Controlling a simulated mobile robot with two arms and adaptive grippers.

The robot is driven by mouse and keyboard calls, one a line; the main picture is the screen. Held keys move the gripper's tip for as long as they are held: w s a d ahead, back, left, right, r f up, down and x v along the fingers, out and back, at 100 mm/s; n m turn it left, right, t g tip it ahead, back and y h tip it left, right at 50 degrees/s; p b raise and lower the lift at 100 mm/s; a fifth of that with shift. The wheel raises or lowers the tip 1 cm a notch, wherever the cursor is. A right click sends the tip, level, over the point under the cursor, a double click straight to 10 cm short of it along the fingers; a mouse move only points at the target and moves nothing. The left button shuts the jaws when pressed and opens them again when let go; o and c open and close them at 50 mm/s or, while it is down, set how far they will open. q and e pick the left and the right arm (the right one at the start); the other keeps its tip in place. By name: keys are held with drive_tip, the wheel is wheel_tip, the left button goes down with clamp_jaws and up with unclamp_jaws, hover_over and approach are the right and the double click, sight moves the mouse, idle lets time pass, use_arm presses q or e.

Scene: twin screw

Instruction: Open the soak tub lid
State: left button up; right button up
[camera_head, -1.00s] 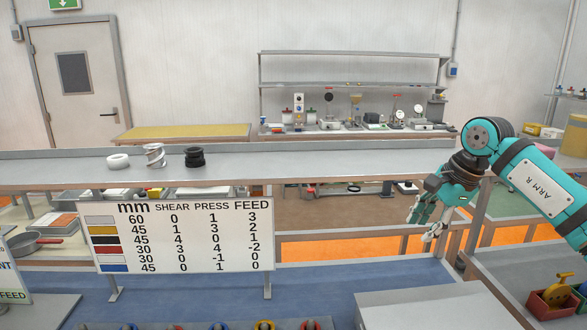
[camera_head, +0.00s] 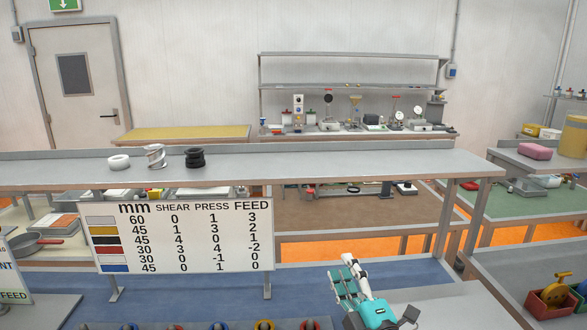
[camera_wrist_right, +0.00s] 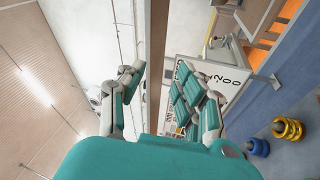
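My right gripper (camera_head: 343,268) is low in the head view, just right of the sign board, with its fingers pointing up in the picture. In the right wrist view its fingers (camera_wrist_right: 158,80) are spread apart with nothing between them. A plain pale grey flat-topped surface (camera_head: 468,300) lies just right of the gripper, partly covered by the gripper's wrist. It may be the soak tub lid, but I cannot tell for sure. No handle shows on it. My left gripper is not in view.
A sign board (camera_head: 180,237) with numbers stands left of the gripper. Several coloured rings (camera_head: 265,325) sit along the front edge. A grey shelf (camera_head: 300,170) crosses behind, carrying a white ring, a coil and a black part. A red bin (camera_head: 550,304) stands at right.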

drive_tip(key=s+d+f+m+g+h, duration=0.2)
drive_tip(key=s+d+f+m+h, duration=0.15)
drive_tip(key=f, duration=0.25)
drive_tip(key=s+d+f+m+g+h, duration=0.2)
drive_tip(key=d+f+m, duration=0.1)
drive_tip(key=f+m, duration=0.25)
drive_tip(key=s+d+f+m+g, duration=0.2)
drive_tip(key=s+f+m+g, duration=0.35)
drive_tip(key=s, duration=0.75)
drive_tip(key=s+d+f+m+g, duration=0.25)
drive_tip(key=s+f+g, duration=0.45)
drive_tip(key=s+f, duration=0.5)
wheel_tip(320, 180, down, 28)
drive_tip(key=s+g+b, duration=0.1)
drive_tip(key=s+b, duration=0.2)
drive_tip(key=b, duration=0.1)
drive_tip(key=s+d+f+b, duration=0.1)
drive_tip(key=s+f, duration=0.7)
drive_tip(key=f, duration=0.2)
drive_tip(key=s+d+f+g+b, duration=0.1)
drive_tip(key=s+f+b, duration=0.1)
drive_tip(key=s+f, duration=0.6)
wheel_tip(320, 180, down, 3)
drive_tip(key=shift+s+r, duration=0.15)
drive_tip(key=shift+s, duration=0.15)
drive_tip(key=shift+d+h, duration=0.1)
drive_tip(key=shift+h, duration=0.15)
